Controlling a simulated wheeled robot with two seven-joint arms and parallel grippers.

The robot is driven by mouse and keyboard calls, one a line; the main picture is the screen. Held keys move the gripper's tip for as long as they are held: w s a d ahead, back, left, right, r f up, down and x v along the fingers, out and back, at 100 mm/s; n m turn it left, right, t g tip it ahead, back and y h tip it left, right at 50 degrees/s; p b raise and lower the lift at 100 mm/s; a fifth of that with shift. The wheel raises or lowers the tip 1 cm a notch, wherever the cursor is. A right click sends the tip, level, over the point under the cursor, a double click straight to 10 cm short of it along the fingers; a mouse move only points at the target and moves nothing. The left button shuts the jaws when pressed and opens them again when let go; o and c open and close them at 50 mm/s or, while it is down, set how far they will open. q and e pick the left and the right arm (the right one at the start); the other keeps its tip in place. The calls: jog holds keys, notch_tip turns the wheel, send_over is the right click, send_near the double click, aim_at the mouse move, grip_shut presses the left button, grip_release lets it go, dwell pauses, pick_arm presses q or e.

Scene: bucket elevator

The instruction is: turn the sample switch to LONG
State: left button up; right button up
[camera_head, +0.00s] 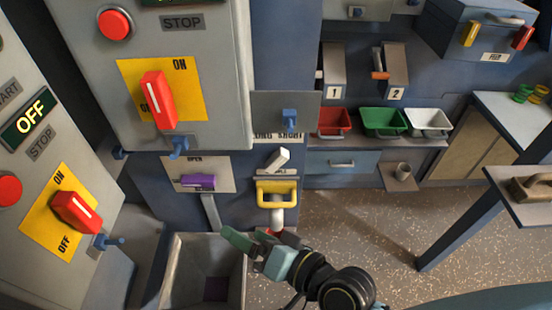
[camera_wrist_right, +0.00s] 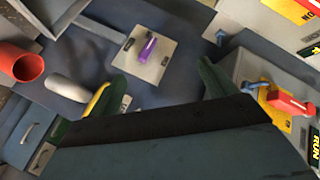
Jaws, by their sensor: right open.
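The LONG SHORT label (camera_head: 277,134) is on the blue front panel in the head view. A grey plate (camera_head: 265,104) with a blue knob (camera_head: 289,118) covers its upper edge. A white lever (camera_head: 278,159) stands just below the label, its top leaning right, towards SHORT. I cannot tell for certain whether lever or knob is the sample switch. My right gripper (camera_head: 254,238) is below the lever and the yellow handle (camera_head: 277,186), apart from both. In the right wrist view its fingers (camera_wrist_right: 163,80) are spread, with nothing between them. My left gripper is out of view.
A purple handle (camera_head: 198,181) on its OPEN plate is left of the lever; it also shows in the wrist view (camera_wrist_right: 147,47). A box with a red ON/OFF switch (camera_head: 159,100) juts out at upper left. An open grey bin (camera_head: 177,262) is below.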

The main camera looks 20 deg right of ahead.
notch_tip(320, 180, up, 4)
jog(key=w+m+t, duration=0.2)
jog(key=m+t, duration=0.3)
jog(key=m, duration=0.1)
jog(key=m+h, duration=1.4)
jog(key=m, duration=0.4)
send_near(276, 165)
jog(key=x, duration=0.9)
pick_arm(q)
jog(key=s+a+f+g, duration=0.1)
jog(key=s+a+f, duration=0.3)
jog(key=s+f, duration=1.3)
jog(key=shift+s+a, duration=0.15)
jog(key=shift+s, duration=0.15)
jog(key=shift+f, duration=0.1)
